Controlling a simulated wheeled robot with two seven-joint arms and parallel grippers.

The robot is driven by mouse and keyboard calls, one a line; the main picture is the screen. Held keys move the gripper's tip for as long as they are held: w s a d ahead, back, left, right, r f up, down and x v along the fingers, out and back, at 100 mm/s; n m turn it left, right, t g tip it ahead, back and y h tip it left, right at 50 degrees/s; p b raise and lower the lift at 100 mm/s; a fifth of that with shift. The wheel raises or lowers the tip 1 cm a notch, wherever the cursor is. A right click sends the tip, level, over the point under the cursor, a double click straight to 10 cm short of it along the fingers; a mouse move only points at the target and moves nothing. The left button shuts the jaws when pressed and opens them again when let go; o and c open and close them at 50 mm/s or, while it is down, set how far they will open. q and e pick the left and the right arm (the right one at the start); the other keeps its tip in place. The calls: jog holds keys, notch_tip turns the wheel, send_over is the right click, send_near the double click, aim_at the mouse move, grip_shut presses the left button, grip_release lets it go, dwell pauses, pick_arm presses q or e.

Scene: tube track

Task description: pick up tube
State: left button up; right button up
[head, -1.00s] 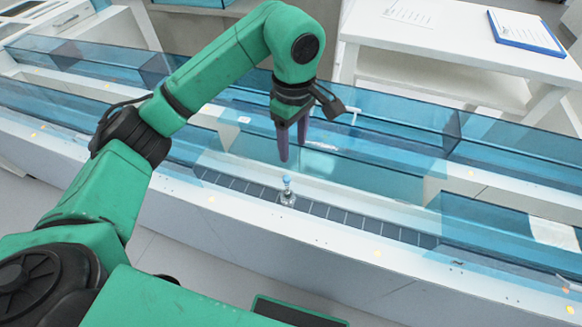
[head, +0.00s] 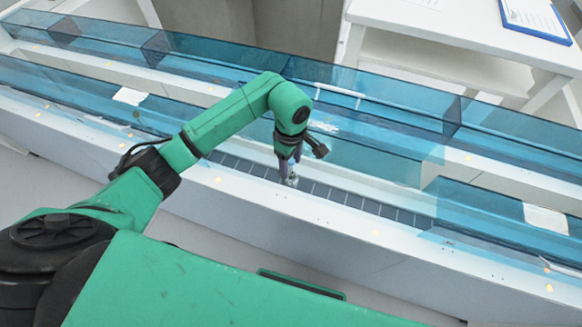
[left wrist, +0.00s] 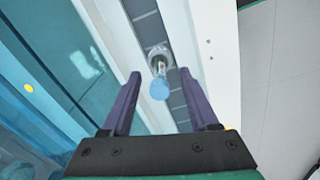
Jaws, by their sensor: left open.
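The tube (left wrist: 159,86) has a light blue cap and stands in a small round clear holder (left wrist: 158,53) on the dark segmented track. In the left wrist view it sits between the two purple fingers of my left gripper (left wrist: 158,97), which is open with a gap on both sides of the cap. In the head view my left gripper (head: 287,172) is down at the track, and the tube (head: 292,180) is mostly hidden by the fingers. I cannot tell whether a finger touches it. My right gripper is not in view.
The dark track (head: 345,197) runs in a white channel with a raised front wall (head: 330,228). Blue see-through panels (head: 375,155) stand behind it and at both sides. A white table (head: 455,28) with a blue clipboard (head: 535,18) is at the back right.

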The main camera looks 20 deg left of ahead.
pick_arm(q)
grip_shut()
jog(key=shift+w+r, duration=0.1)
jog(key=shift+r, duration=0.45)
notch_tip(320, 180, up, 10)
jog(key=shift+f+b, duration=0.25)
jog(key=shift+b, duration=0.8)
notch_tip(320, 180, up, 10)
jog(key=p, duration=0.1)
jog(key=shift+f, duration=0.25)
jog(key=shift+f, duration=0.15)
